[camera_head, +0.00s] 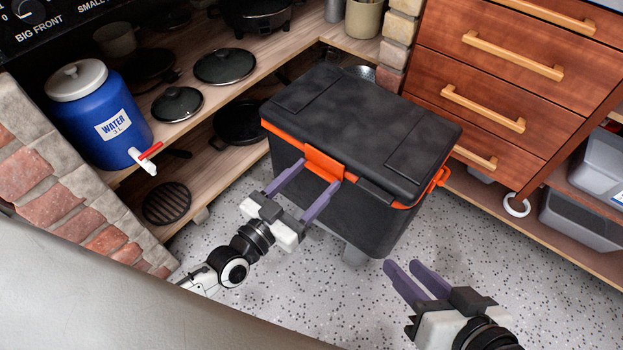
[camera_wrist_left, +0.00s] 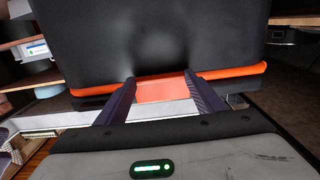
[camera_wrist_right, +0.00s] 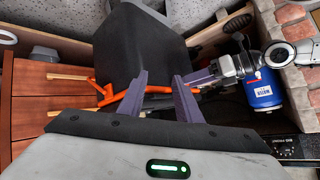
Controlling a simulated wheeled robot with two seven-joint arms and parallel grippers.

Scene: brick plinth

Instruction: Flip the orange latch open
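A black box with an orange rim (camera_head: 362,130) stands on the floor with its lid shut. Its orange latch (camera_head: 324,163) sits at the front edge below the lid and also shows in the left wrist view (camera_wrist_left: 162,91). The latch looks folded down against the front. My left gripper (camera_head: 318,173) is open, with one finger at each side of the latch. I cannot tell whether the fingers touch it. My right gripper (camera_head: 401,264) is open and empty, low in front of the box at its right. It also shows in the right wrist view (camera_wrist_right: 159,76).
A blue water container (camera_head: 95,118) stands on the wooden shelf at the left, with pans and lids. A brick wall (camera_head: 70,200) is at the lower left. Wooden drawers (camera_head: 500,85) stand behind the box at the right. Speckled floor (camera_head: 500,240) is free at the right.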

